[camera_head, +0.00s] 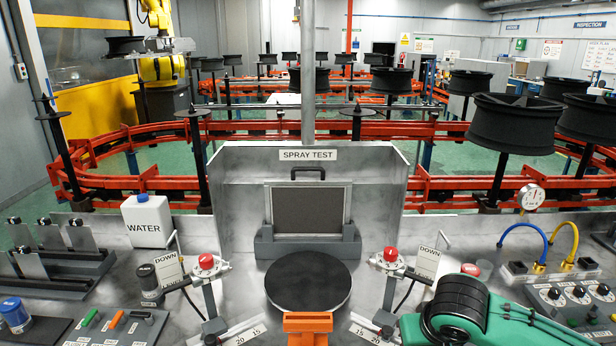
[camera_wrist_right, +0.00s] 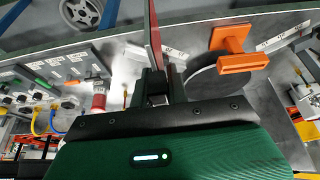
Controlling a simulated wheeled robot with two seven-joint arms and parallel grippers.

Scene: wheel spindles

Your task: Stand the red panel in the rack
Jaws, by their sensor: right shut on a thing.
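My right gripper (camera_wrist_right: 155,88) is shut on the red panel (camera_wrist_right: 156,38). The panel shows nearly edge-on in the wrist view, a thin red and grey strip running up from the fingers. In the head view my right arm is at the bottom right, but its fingertips and the red panel cannot be made out there. A grey rack (camera_head: 88,258) with slots stands at the left of the bench and holds several upright grey panels (camera_head: 82,236). My left gripper is not in view.
A black disc (camera_head: 308,281) lies mid-bench before the spray-test booth (camera_head: 228,188), where a framed dark panel (camera_head: 308,209) stands in a holder. An orange bracket (camera_head: 307,322) is in front.

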